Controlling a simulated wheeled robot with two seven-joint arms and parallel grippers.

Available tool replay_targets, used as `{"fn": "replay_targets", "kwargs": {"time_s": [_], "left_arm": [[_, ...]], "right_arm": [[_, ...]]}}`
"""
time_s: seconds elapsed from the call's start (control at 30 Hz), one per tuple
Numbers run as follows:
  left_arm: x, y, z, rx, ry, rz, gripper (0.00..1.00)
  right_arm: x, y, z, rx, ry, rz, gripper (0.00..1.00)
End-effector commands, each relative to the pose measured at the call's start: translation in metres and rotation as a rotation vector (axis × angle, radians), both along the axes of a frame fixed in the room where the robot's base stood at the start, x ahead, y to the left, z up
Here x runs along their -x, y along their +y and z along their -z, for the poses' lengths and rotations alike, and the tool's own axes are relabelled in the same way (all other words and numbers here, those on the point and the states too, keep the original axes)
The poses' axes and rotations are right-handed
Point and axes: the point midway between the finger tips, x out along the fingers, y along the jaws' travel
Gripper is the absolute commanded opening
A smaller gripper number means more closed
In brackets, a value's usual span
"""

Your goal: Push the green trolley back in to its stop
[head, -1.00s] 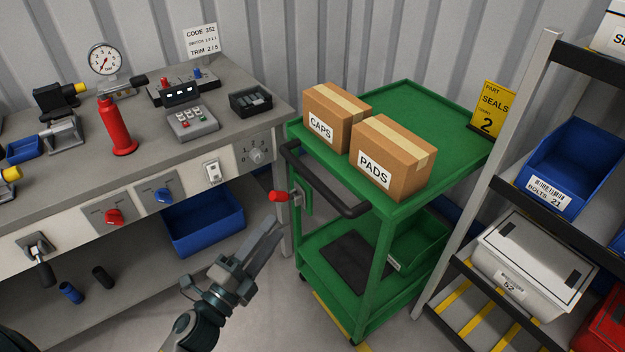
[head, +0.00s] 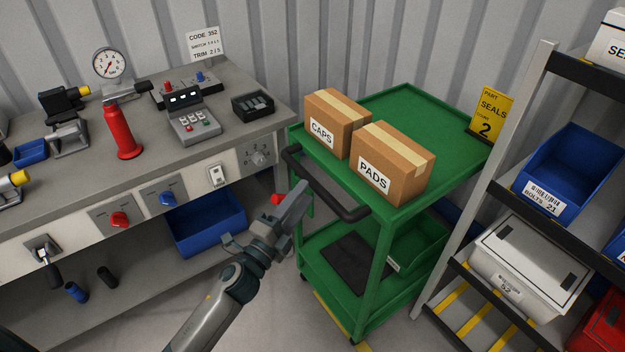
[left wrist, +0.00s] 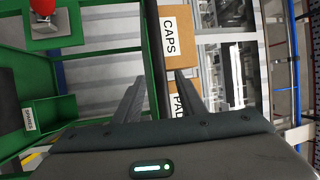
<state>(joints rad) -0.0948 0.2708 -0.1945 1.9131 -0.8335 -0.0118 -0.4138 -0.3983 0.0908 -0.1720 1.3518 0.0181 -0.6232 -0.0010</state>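The green trolley (head: 425,115) stands between the workbench and the rack, with a black push handle (head: 325,187) on its near left side. Cartons CAPS (head: 330,128) and PADS (head: 380,170) sit on its top. My left gripper (head: 300,194) is in front of the handle, near its middle. In the left wrist view the fingers (left wrist: 158,80) are spread, and the dark handle bar (left wrist: 156,50) appears between them; contact cannot be told. A red knob (head: 277,199) on the trolley's near side is partly hidden by the gripper. My right gripper is out of view.
The workbench (head: 235,90) stands left, with a blue bin (head: 207,225) below. The rack (head: 484,190) with bins is close on the right. A yellow sign (head: 491,112) stands behind the trolley's far right corner. Yellow floor marking (head: 332,316) shows by the near wheels.

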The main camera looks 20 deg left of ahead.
Motion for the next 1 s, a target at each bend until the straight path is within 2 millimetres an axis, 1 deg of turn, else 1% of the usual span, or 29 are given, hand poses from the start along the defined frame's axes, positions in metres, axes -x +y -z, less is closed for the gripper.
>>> {"fn": "replay_targets", "kwargs": {"time_s": [0.03, 0.1, 0.3, 0.5, 0.77, 0.87, 0.9, 0.93, 1.0], "left_arm": [[-0.01, -0.003, -0.004, 0.001, -0.002, 0.0, 0.37], [-0.02, -0.006, -0.006, 0.0, -0.002, 0.001, 0.37], [-0.042, -0.011, -0.009, 0.0, -0.001, 0.0, 0.37], [-0.05, -0.014, -0.009, 0.001, 0.001, 0.0, 0.37], [-0.051, -0.014, -0.009, 0.001, 0.0, 0.0, 0.37], [-0.051, -0.014, -0.009, 0.001, 0.0, 0.0, 0.16], [-0.051, -0.014, -0.009, 0.001, 0.0, 0.0, 0.06], [-0.051, -0.014, -0.009, 0.001, 0.0, 0.0, 0.0], [-0.05, -0.014, -0.009, 0.001, 0.001, 0.0, 0.0]], "right_arm": [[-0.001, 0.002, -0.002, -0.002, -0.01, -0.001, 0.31], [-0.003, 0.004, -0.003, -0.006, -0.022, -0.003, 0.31], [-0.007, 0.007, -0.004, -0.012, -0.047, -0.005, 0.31], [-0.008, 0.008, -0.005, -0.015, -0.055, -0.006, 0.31], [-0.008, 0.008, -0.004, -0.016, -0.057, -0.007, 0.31], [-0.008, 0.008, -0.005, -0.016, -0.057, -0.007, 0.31], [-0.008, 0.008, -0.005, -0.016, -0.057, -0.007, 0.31], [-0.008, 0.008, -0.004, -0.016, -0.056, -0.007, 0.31], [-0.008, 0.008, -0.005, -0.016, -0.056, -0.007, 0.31]]}}
